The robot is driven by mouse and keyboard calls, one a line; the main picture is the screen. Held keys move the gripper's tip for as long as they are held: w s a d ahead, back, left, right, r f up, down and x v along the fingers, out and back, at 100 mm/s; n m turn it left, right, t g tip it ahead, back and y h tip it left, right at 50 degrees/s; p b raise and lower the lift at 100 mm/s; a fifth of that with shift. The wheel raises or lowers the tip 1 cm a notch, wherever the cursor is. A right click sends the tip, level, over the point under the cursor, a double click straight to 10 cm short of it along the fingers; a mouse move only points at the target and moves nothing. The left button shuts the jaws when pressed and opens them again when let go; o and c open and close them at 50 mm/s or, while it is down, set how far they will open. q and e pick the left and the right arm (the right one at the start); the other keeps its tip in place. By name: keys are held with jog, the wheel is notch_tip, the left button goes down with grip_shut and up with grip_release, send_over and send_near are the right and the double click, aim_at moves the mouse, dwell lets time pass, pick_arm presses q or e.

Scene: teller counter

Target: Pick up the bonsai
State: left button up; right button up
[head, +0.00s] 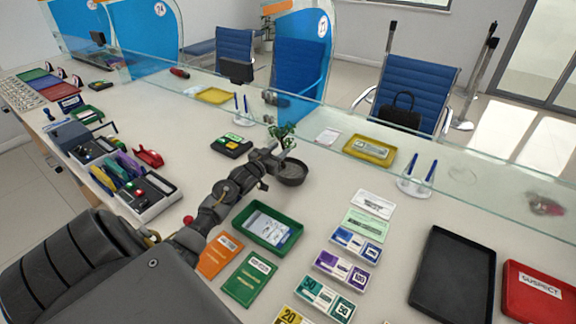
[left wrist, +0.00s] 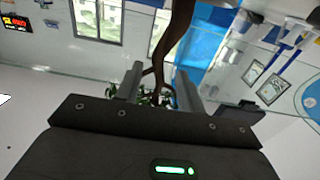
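The bonsai (head: 283,134) stands on the counter in the head view, with green foliage above a round dark pot (head: 292,175). My left gripper (head: 276,153) is at the plant, above the pot's left side, and hides part of the trunk. In the left wrist view the brown trunk (left wrist: 180,32) runs down between the two spread fingers of my left gripper (left wrist: 159,78). There is a visible gap on both sides of the trunk, and some green leaves show low between the fingers. My right gripper is in neither view.
A glass screen runs behind the bonsai, with a pen stand (head: 243,117) before it. A green tray (head: 296,236) lies in front, and a card terminal (head: 231,144) sits left. Banknote bundles (head: 340,268) and a black tray (head: 452,280) are to the right.

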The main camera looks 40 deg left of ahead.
pick_arm(q)
jog(key=shift+w, duration=0.45)
grip_shut()
jog(key=shift+s+a, duration=0.1)
dwell(1.0)
